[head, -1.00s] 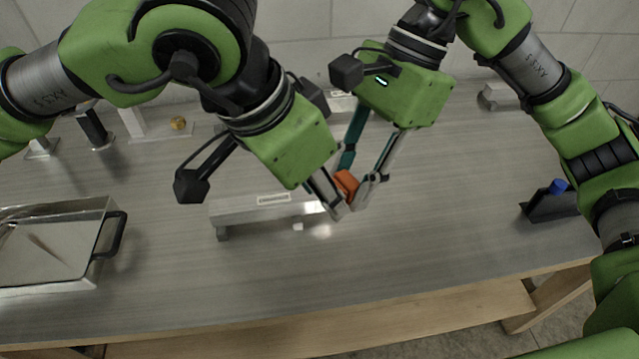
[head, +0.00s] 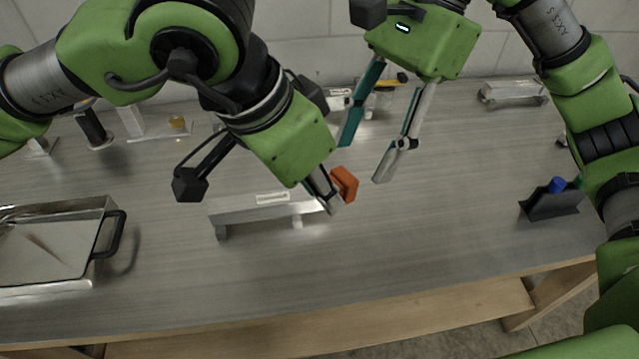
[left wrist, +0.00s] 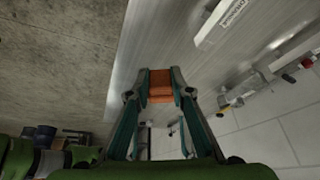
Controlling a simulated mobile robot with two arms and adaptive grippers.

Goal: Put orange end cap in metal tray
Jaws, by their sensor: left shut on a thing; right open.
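The orange end cap (head: 344,184) is held at the tips of my left gripper (head: 330,196), above the table near the right end of a grey metal bar. In the left wrist view the end cap (left wrist: 160,86) sits between the two fingers of my left gripper (left wrist: 160,92). My right gripper (head: 364,162) is open and empty, up and to the right of the end cap and apart from it. The metal tray (head: 62,208), a shiny shallow box with a black handle, stands on the table at the far left, partly cut off by the picture edge.
The grey metal bar (head: 262,212) lies on the table below my left gripper. A black holder with a blue-topped item (head: 552,200) stands at the right. A small metal piece (head: 514,93) lies at the back right. The table front (head: 300,285) is clear.

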